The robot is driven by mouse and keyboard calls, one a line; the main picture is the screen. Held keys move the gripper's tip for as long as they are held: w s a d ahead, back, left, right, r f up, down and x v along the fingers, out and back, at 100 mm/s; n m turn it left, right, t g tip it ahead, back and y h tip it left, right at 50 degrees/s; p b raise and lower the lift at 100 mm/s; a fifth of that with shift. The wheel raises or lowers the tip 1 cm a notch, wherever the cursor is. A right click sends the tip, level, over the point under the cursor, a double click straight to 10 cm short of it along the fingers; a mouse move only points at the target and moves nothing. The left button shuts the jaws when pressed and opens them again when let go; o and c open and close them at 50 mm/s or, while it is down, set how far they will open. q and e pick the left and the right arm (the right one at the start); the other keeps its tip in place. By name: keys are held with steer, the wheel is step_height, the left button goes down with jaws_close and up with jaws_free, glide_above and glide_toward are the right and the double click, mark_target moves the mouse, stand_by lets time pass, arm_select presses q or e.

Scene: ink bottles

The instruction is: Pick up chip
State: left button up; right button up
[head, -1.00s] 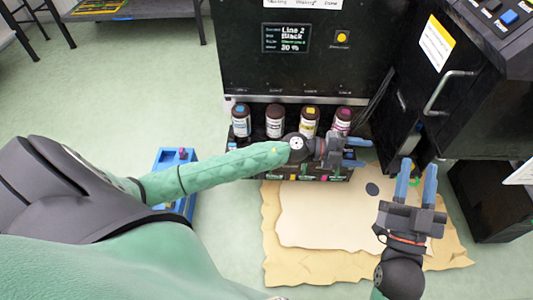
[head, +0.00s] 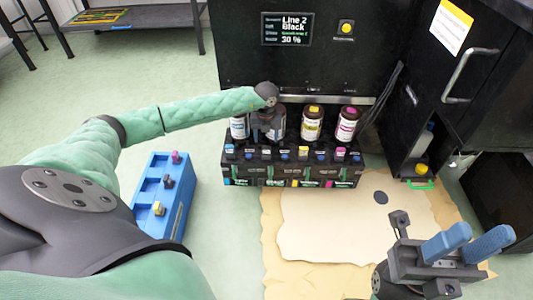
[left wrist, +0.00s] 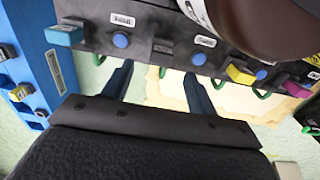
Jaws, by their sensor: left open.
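Several small coloured chips sit in the black rack below the bottles: cyan (left wrist: 65,34), dark (left wrist: 163,48), yellow (left wrist: 240,74) and magenta (left wrist: 312,60). The blue crate (head: 150,200) at left holds a magenta chip (head: 175,157), a dark chip (head: 168,181) and a yellow chip (head: 158,208). My left gripper (left wrist: 158,72) is open and empty, its fingers pointing at the rack, with the dark chip just beyond the gap between them. In the head view its fingers are hard to make out against the bottles. My right gripper (head: 490,232) is open and empty at lower right.
Brown bottles with coloured caps (head: 311,123) stand behind the black rack (head: 330,178); one looms close in the left wrist view (left wrist: 275,22). A pale mat with a dark spot (head: 381,197) lies on the floor. A black cabinet with a metal handle (head: 450,80) is at right.

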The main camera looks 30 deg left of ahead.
mark_target(266, 147)
arm_select(q)
steer(key=shift+w+f+b, duration=0.15)
steer(key=shift+f+b, duration=0.9)
steer(key=shift+f, duration=2.1)
steer(key=c, duration=1.1)
